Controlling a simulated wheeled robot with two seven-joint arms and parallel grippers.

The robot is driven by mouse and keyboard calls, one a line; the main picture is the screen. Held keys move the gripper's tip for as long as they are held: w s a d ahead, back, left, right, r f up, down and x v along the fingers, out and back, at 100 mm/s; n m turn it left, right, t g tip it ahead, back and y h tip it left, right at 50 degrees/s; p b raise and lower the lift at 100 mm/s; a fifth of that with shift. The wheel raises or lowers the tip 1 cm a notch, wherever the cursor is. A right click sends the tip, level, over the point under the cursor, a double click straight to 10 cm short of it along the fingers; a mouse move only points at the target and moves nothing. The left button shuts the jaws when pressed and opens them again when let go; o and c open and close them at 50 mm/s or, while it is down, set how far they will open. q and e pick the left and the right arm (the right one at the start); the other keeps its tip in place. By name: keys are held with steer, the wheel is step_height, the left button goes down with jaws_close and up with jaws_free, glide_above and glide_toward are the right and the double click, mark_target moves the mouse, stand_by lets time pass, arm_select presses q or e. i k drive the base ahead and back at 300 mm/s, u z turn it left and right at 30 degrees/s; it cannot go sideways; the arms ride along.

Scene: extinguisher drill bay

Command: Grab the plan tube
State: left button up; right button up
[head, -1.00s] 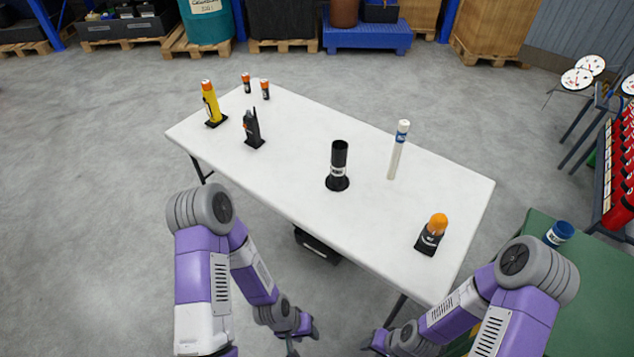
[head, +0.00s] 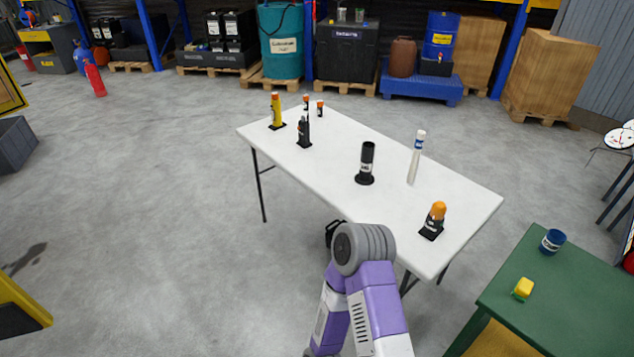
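A slim white tube with a blue band near its top (head: 415,160), which fits the plan tube, stands upright on the right half of the white table (head: 335,180). To its left, a black cylinder on a wide round base (head: 367,165) stands apart from it. An orange-topped beacon on a black base (head: 435,220) is nearer, to the right. My other arm is out of view.
A yellow torch (head: 277,112), a black radio (head: 304,132) and small orange-topped items (head: 320,108) stand on the table's far left. A green table (head: 580,290) at right holds a blue cup (head: 553,241) and a yellow block (head: 523,289). Open floor lies left.

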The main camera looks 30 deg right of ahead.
mark_target(366, 177)
steer(key=u, duration=0.45)
steer(key=i, duration=1)
steer(key=z, duration=0.55)
steer(key=i, duration=1)
steer(key=z, duration=1.1)
